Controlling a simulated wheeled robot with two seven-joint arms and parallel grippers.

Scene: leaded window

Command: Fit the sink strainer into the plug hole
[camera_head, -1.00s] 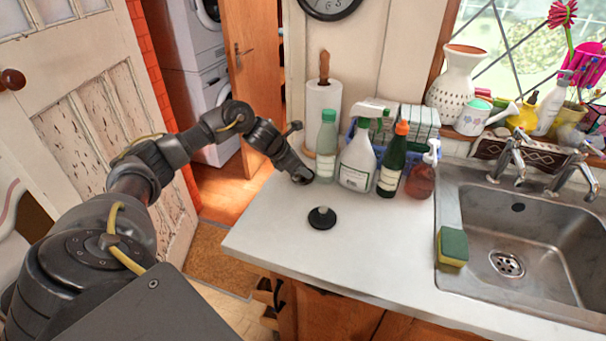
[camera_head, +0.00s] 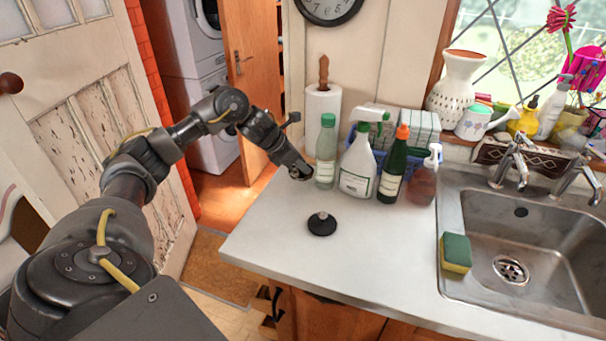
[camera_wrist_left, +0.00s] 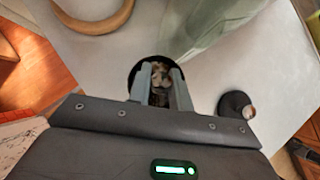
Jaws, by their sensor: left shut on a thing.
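My left gripper (camera_head: 301,172) is over the back left part of the counter, just left of the green-capped bottle. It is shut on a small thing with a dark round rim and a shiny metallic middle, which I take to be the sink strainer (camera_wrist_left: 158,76). The strainer shows between the fingers in the left wrist view and is mostly hidden in the head view. The plug hole (camera_head: 511,270) is a round metal drain in the floor of the steel sink (camera_head: 478,238), far to the right of the gripper. My right gripper is not in view.
A black disc with a pale knob (camera_head: 322,224) lies on the white counter (camera_head: 270,235). The green-capped bottle (camera_head: 326,150), a spray bottle (camera_head: 357,170), a dark bottle (camera_head: 392,168) and a soap dispenser (camera_head: 424,180) line the back. A sponge (camera_head: 456,252) sits at the sink's left edge. Taps (camera_head: 515,160) stand behind.

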